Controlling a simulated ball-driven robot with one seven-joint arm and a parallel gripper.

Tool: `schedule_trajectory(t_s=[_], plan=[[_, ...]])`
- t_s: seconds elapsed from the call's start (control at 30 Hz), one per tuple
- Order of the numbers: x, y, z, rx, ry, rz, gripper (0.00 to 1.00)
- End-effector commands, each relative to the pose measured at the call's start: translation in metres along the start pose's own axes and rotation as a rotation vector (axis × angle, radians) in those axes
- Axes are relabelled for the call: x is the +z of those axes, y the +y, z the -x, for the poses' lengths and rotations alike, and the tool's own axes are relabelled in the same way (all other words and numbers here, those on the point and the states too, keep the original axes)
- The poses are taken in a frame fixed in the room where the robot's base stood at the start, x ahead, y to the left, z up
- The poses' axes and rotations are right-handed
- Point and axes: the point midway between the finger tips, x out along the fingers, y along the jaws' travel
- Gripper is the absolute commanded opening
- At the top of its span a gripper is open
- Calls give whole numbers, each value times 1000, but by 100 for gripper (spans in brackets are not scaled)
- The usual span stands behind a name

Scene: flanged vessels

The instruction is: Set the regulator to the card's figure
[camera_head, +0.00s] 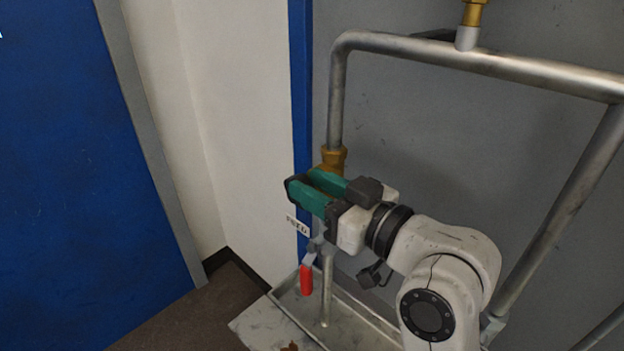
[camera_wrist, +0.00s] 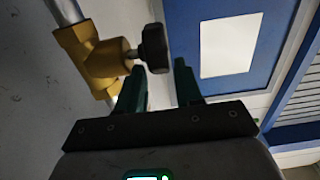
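The brass regulator body (camera_wrist: 100,60) is at the upper left of the wrist view, with a dark round knob (camera_wrist: 154,48) on its right side. In the head view the brass fitting (camera_head: 334,156) shows on the vertical pipe, partly hidden behind my gripper. My gripper (camera_wrist: 160,67) has its two green fingers apart. The knob is ahead of the fingertips, in line with the gap between them; I cannot tell whether they touch. The gripper (camera_head: 301,180) is level and points left in the head view. A white card (camera_wrist: 230,46) hangs on a blue panel; no figure is readable.
A steel pipe frame (camera_head: 480,62) stands around my arm. A red-handled lever (camera_head: 306,279) hangs below the gripper, above a metal tray (camera_head: 286,301). A small lettered label (camera_head: 297,226) is beside it. A blue door (camera_head: 80,180) and bare floor are at the left.

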Motion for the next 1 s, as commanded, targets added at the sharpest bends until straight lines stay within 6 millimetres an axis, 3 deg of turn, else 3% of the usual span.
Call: schedule_trajectory(t_s=[0.4, 0.77, 1.0], plan=[[0, 0, -9, 0, 0, 1, 35], [0, 0, -9, 1, -1, 0, 2], [6, 0, -8, 0, 26, 0, 0]])
